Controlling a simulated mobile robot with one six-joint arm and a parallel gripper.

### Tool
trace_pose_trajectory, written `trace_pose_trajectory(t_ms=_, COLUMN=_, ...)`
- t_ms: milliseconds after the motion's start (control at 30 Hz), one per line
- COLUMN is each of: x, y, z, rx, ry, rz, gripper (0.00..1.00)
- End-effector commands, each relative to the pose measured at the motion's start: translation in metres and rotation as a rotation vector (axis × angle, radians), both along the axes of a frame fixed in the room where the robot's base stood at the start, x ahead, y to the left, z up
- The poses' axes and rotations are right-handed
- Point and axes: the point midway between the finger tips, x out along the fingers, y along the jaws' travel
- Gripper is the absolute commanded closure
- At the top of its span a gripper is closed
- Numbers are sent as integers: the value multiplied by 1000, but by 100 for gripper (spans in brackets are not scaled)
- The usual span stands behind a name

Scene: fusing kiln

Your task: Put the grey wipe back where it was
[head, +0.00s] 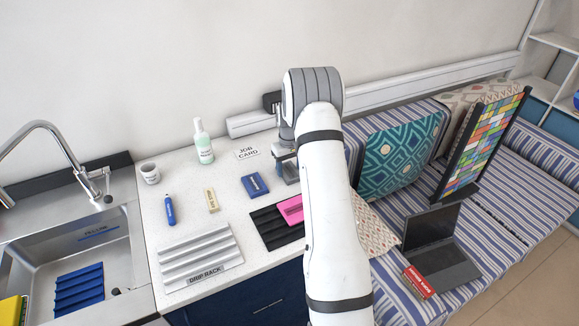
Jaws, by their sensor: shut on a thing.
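My gripper (284,152) is over the back right of the counter, beside the job card, and partly hidden by my own arm. It is shut on a small grey thing (290,174), which looks like the grey wipe. Its lower edge is close to the counter top, and I cannot tell if it touches. No other grey wipe shows. A dark ribbed rack (268,230) with a pink wipe (291,210) on it lies in front of the gripper, partly behind my arm. A pale ribbed grip rack (203,270) lies empty to its left.
On the counter (185,225) are a blue box (255,186), a tan block (212,200), a blue marker-like tool (169,210), a cup (150,173), a bottle (203,142) and a job card (247,154). A sink (125,262) is left; a striped bench with a laptop (437,240) is right.

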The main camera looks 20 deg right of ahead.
Motion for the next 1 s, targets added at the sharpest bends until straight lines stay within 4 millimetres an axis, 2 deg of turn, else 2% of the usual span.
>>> trace_pose_trajectory(t_ms=33, x=0, y=0, z=-2, rx=0, ry=0, rz=0, gripper=41)
trace_pose_trajectory(t_ms=300, x=0, y=-1, z=-1, rx=0, ry=0, rz=-1, gripper=20)
trace_pose_trajectory(t_ms=633, x=0, y=-1, z=6, rx=0, ry=-1, rz=-1, gripper=20)
trace_pose_trajectory(t_ms=767, x=1, y=-1, z=26, rx=-1, ry=-4, rz=-2, gripper=20)
trace_pose_trajectory(t_ms=1000, x=1, y=-2, z=78, rx=-2, ry=-4, rz=-2, gripper=20)
